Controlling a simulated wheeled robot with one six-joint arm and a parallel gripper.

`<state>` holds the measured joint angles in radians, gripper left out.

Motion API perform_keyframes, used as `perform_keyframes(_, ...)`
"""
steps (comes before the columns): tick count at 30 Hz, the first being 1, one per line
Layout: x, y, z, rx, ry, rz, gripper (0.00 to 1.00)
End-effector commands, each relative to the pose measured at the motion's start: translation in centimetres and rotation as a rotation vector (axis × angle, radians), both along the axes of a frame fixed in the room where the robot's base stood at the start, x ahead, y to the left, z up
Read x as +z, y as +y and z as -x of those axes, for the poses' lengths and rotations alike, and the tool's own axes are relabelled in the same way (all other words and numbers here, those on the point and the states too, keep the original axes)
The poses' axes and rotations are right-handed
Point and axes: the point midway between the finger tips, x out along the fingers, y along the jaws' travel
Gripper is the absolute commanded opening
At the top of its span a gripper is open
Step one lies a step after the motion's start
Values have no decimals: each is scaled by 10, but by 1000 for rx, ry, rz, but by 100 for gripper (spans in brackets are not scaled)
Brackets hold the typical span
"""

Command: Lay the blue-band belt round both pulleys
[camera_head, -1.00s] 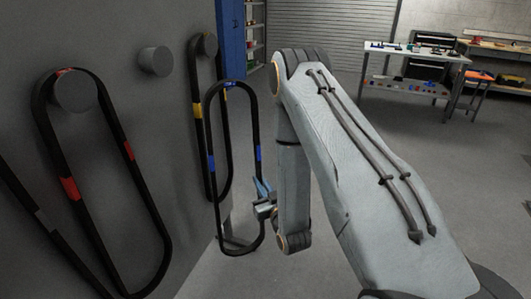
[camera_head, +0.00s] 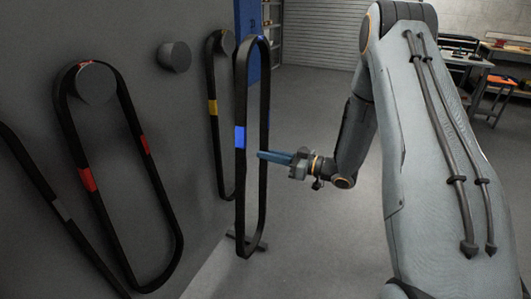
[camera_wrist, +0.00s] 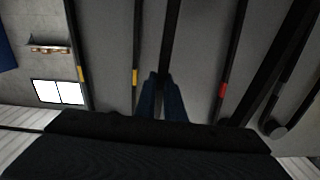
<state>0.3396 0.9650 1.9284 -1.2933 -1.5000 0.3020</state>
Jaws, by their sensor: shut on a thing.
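The blue-band belt (camera_head: 239,185) is a long black loop with blue marks, hanging upright in the head view in front of the yellow-band belt. My gripper (camera_head: 264,155) is shut on its right strand, about mid-height. The loop appears clear of the wall and pegs. In the wrist view, my fingertips (camera_wrist: 162,78) close around a black strand of the belt (camera_wrist: 171,40); my dark gripper body hides the rest below. I cannot identify the two pulleys in either view.
The grey wall panel carries a red-band belt (camera_head: 88,180) on a peg (camera_head: 96,84), a bare peg (camera_head: 175,57), and a yellow-band belt (camera_head: 212,106) on another peg (camera_head: 227,43). A grey-band belt (camera_head: 60,209) is at far left. Workbenches stand back right; floor between is open.

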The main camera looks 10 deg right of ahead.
Motion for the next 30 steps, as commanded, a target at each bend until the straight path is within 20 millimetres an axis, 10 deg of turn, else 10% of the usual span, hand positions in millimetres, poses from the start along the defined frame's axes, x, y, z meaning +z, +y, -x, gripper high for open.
perform_keyframes(16, -20, -35, 43, -4, 460, -336, 0)
perform_keyframes(30, -22, -26, 83, -4, 921, -669, 0)
